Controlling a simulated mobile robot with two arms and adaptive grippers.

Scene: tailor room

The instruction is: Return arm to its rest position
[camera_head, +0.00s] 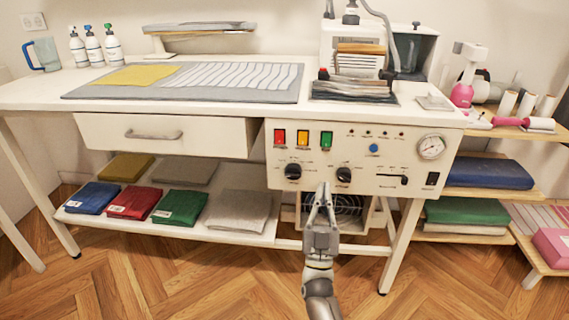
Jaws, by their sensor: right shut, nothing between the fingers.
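My right gripper (323,191) is in the lower middle of the head view, with its arm coming up from the bottom edge. Its fingers meet at the tips and hold nothing. The tips point at the control panel (386,146) and appear just below and between two black knobs (293,171). I cannot tell whether they touch the panel. My left gripper is not in view.
A white worktable (30,95) with a drawer (165,134) bears a grey mat (285,94). Folded fabrics, including a red one (156,205), lie on the lower shelf. Shelves with rolls stand at right. Wooden floor (180,280) in front is clear.

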